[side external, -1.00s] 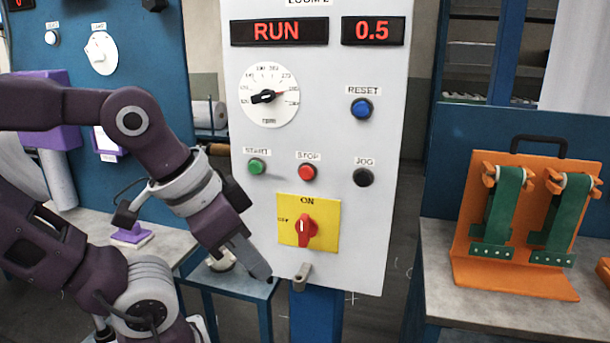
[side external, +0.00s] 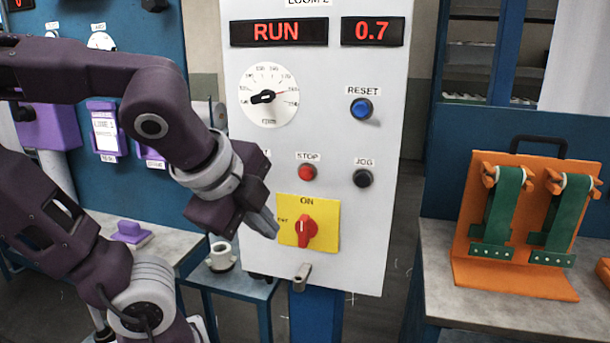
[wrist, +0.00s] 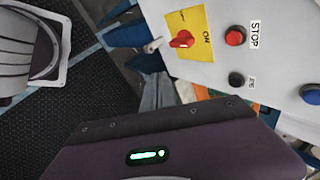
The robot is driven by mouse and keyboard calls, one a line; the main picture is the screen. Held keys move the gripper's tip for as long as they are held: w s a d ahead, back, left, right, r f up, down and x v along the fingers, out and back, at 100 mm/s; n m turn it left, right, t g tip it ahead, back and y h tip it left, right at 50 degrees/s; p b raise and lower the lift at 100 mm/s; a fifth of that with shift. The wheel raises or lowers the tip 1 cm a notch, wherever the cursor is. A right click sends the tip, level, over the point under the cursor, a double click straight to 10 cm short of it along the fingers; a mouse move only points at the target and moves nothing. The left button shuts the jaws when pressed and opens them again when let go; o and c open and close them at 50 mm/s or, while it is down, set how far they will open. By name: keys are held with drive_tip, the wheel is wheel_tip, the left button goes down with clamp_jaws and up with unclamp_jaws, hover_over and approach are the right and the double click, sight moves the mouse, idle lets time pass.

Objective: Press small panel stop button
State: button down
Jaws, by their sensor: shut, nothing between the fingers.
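The red STOP button (side external: 307,172) is on the white panel (side external: 340,270), below the dial and above the yellow switch plate. It also shows in the wrist view (wrist: 235,37), beside its STOP label. My gripper (side external: 272,228) is shut and empty, in front of the panel at the left edge of the yellow plate. It is below and left of the STOP button, apart from it. In the wrist view the fingers (wrist: 158,95) point towards the panel. My gripper and wrist hide the green START button in the side view.
A red rotary switch (side external: 306,229) on a yellow plate sits below STOP. A black JOG button (side external: 363,178) and a blue RESET button (side external: 361,109) are to the right. The display reads RUN (side external: 278,32) and 0.7. An orange stand (side external: 500,275) is on the right table.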

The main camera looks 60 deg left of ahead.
sight(299, 175)
drive_tip(key=w+r+m, duration=0.1)
drive_tip(key=m, duration=0.1)
drive_tip(key=r+m+y, duration=0.1)
drive_tip(key=w+a+m+t, duration=0.1)
drive_tip(key=m, duration=0.1)
drive_tip(key=shift+w+r+m, duration=0.3)
drive_tip(key=shift+w+r, duration=0.05)
drive_tip(key=shift+r, duration=0.05)
drive_tip(key=shift+w+a, duration=3.1)
drive_tip(key=shift+w+a, duration=0.1)
drive_tip(key=shift+w+a, duration=0.15)
drive_tip(key=shift+w, duration=0.05)
drive_tip(key=shift+w+a, duration=0.3)
drive_tip(key=shift+a, duration=0.05)
idle(0.4)
drive_tip(key=shift+s+d, duration=0.6)
